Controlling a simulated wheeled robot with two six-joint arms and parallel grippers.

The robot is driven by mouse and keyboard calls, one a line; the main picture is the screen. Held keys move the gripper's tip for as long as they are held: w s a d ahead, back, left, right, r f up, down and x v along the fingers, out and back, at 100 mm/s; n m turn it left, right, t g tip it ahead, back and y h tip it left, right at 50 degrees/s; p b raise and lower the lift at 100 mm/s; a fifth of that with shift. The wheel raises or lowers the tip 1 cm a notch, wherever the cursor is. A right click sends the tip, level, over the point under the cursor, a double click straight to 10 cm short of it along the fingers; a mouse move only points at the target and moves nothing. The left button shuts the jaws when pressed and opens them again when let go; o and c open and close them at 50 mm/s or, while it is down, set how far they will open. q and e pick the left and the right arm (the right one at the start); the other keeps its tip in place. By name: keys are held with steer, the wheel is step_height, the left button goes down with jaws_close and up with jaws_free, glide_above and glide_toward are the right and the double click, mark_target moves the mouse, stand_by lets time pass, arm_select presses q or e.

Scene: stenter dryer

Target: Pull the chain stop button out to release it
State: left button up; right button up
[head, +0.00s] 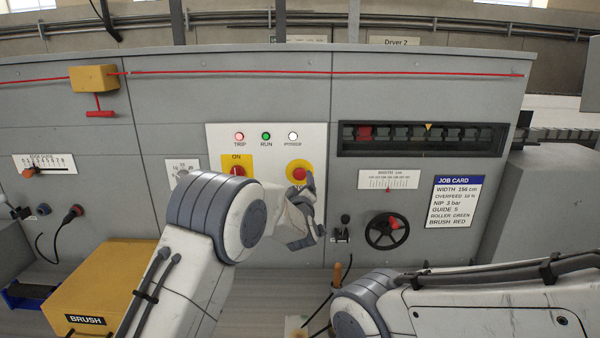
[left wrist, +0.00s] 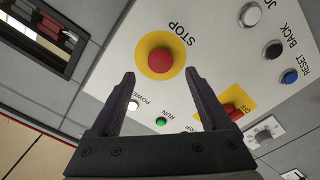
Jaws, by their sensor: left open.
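The stop button (head: 299,174) is a red mushroom head on a round yellow plate, on the white control panel (head: 225,133). In the left wrist view the button (left wrist: 160,61) has STOP printed beside it. My left gripper (head: 314,206) is in front of the panel, at the lower right of the button in the head view. In the left wrist view my left gripper (left wrist: 160,76) is open and empty, its fingers pointing at the button. The button shows between and just beyond the fingertips; I cannot tell the remaining distance. My right gripper is not in view.
Red trip (head: 239,137), green run and white power lamps sit above a red switch (head: 238,171) on yellow. Blue reset (left wrist: 289,76) and black back (left wrist: 273,49) buttons are near the stop button. A handwheel (head: 387,231) is at the right, a yellow brush box (head: 95,290) lower left.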

mark_target(300, 174)
arm_select(q)
steer(key=w+p, duration=0.1)
steer(key=w, duration=0.3)
steer(key=shift+w+r+p, duration=0.15)
steer(key=shift+p, duration=0.25)
steer(key=shift+w+p, duration=0.3)
steer(key=shift+w, duration=0.55)
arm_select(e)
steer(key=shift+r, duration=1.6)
